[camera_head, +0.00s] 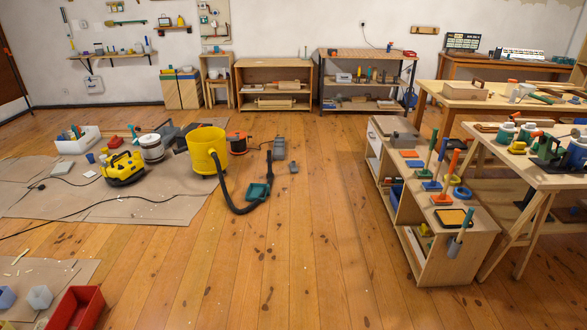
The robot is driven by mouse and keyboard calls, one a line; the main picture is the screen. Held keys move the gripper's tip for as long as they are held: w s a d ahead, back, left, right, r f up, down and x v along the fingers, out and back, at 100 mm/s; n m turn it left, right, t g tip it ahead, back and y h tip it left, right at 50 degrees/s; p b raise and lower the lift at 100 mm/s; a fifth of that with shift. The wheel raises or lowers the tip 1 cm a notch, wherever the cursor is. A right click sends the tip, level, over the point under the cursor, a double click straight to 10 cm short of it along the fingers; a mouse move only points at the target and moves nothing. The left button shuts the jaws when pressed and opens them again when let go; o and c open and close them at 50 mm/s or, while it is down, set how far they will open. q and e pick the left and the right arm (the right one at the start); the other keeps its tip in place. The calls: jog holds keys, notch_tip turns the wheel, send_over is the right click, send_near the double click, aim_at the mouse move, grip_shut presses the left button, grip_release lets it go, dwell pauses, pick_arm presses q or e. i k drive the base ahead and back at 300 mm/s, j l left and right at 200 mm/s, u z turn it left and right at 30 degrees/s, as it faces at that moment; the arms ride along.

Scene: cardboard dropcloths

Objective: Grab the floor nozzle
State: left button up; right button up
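A black hose (231,203) runs from the yellow drum (205,150) down to the wooden floor and curves up to the right. Beside the hose's curve lies a flat teal piece (257,191), which looks like a nozzle or a dustpan. A grey piece (279,148) lies farther back, with a small grey piece (294,167) near it. I cannot tell for sure which of these is the floor nozzle. Neither of my grippers is in view.
A brown dropcloth (150,210) with a yellow machine (122,168) and a black cord lies at left. A red bin (76,308) is at front left. A low wooden shelf unit (470,245) and workbenches stand at right.

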aim_at(292, 166)
jog(key=i, duration=4.55)
jog(key=l+z, duration=0.05)
jog(key=l, duration=0.15)
